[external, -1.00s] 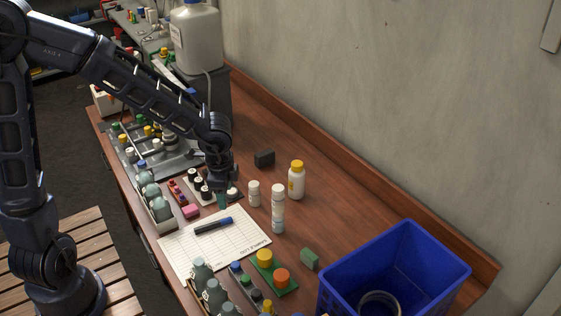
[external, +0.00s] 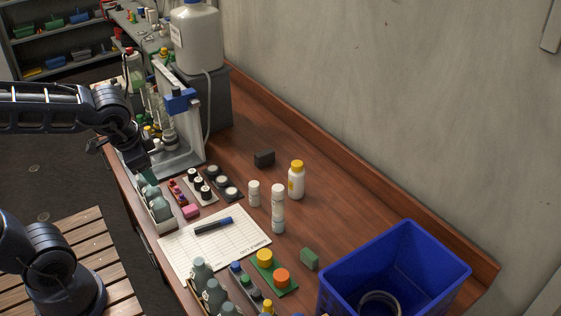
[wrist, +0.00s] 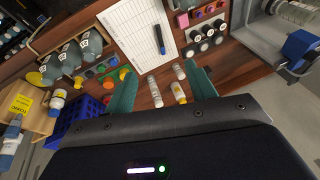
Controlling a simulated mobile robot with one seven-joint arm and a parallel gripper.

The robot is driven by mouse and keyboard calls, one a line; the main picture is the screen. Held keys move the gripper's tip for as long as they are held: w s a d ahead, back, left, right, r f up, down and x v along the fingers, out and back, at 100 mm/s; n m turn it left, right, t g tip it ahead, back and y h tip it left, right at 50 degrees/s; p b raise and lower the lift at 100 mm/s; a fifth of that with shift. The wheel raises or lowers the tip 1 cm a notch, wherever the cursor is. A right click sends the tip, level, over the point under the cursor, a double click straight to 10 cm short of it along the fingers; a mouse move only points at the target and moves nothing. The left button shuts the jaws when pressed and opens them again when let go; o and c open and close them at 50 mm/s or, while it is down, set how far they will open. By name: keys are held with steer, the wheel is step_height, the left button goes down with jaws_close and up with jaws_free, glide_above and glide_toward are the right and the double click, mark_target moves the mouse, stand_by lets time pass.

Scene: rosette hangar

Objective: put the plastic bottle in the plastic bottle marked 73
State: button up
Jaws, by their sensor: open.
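Several grey-green plastic bottles stand in a front rack, one of them a bottle (external: 201,272), also in the wrist view (wrist: 90,40). More such bottles stand in a second rack, including a bottle (external: 161,209). A white bottle with a yellow cap (external: 297,181), a short white bottle (external: 254,194) and a taller white bottle (external: 278,212) stand upright on the wooden bench. I cannot read the number 73 on any bottle. My gripper (external: 141,168) is above the bench's left edge by the second rack. In the wrist view my gripper (wrist: 160,87) is open, nothing held between its green fingers.
A blue crate (external: 345,285) stands at the bench's front right. A lined paper sheet (external: 190,252) with a marker (external: 213,226) lies mid-bench. A black block (external: 264,158) and a green block (external: 310,259) sit nearby. A stand with a blue clamp (external: 182,100) rises at the back. The right bench strip is mostly clear.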

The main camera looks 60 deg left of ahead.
steer(key=s+r+n+t+h, duration=0.1)
steer(key=s+r+h, duration=0.1)
steer(key=s, duration=0.5)
steer(key=shift+s+a+r+n, duration=0.2)
steer(key=shift+a+r+n, duration=0.1)
steer(key=shift+a, duration=0.05)
stand_by(0.9)
